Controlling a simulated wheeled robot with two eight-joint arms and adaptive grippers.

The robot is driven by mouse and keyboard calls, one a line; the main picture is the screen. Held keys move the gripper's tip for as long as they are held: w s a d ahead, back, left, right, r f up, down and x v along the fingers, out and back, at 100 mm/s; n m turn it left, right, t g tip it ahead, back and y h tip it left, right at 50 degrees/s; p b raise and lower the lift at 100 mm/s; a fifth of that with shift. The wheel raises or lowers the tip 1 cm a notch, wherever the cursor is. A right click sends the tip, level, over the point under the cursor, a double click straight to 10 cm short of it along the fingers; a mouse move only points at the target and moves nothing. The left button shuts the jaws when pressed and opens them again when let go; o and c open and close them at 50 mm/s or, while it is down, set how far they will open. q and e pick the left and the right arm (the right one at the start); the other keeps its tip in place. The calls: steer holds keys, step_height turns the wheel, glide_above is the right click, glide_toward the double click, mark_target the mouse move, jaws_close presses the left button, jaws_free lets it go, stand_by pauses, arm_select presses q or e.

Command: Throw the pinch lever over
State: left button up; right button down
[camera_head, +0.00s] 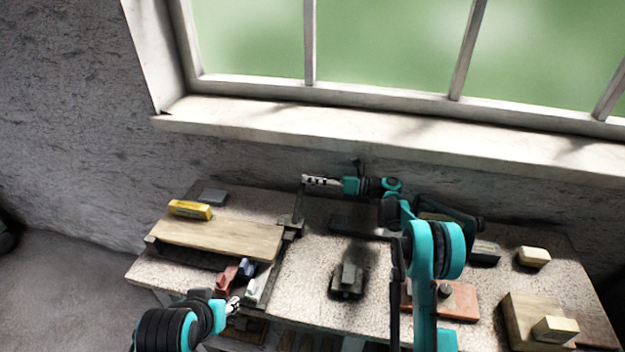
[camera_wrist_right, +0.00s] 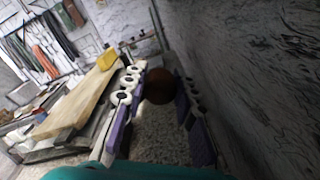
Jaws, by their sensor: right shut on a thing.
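The pinch lever (camera_head: 299,206) stands as a thin dark bar at the right end of the wooden board. In the right wrist view its dark red-brown ball knob (camera_wrist_right: 157,88) sits between the two finger pads. My right gripper (camera_head: 308,181) reaches in from the right, at the lever's top, and is shut on the knob. It hides the knob in the head view. My left gripper (camera_head: 235,305) is low at the left, in front of the bench; its jaws are too small to judge.
The wooden board (camera_head: 215,238) lies on the bench (camera_head: 310,275), with a yellow block (camera_head: 190,209) at its back edge. A dark block-shaped fixture (camera_head: 347,281) stands mid-bench. Pale blocks (camera_head: 534,257) are at the right. The wall and window sill (camera_head: 350,136) are close behind.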

steer(key=c, duration=1.3)
jaws_free()
steer(key=shift+f, duration=0.2)
steer(key=shift+o, duration=0.6)
steer(key=shift+w, duration=0.1)
steer(key=v, duration=1.2)
